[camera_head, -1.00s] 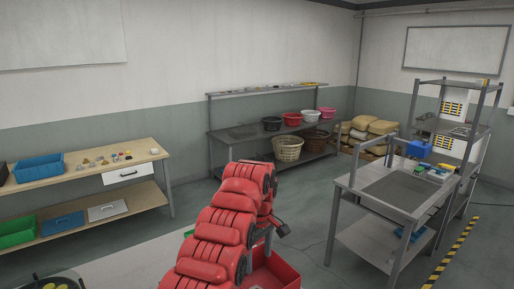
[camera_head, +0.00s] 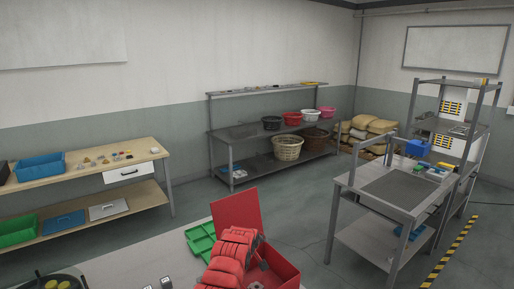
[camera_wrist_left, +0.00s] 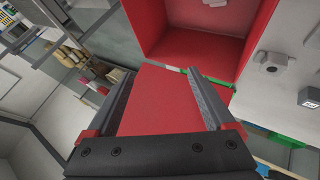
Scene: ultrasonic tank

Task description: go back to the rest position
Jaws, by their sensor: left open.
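My left gripper (camera_wrist_left: 155,74) is open in the left wrist view, with nothing between its fingers. A red box (camera_wrist_left: 188,35) lies beyond the fingertips, and its flat red lid (camera_wrist_left: 165,100) shows behind the gap between the fingers. In the head view my red left arm comes in low at the bottom and covers part of the red box (camera_head: 283,262). The lid (camera_head: 237,209) stands raised at the box's far side. My left gripper's fingers cannot be made out in the head view. My right gripper is in neither view.
A green tray (camera_head: 199,240) lies beside the box on the pale table (camera_head: 130,265). A dark round holder (camera_head: 58,284) with yellow items stands at the bottom left. A wooden bench (camera_head: 90,170), a back shelf (camera_head: 240,135) and a grey workstation (camera_head: 395,190) stand farther off.

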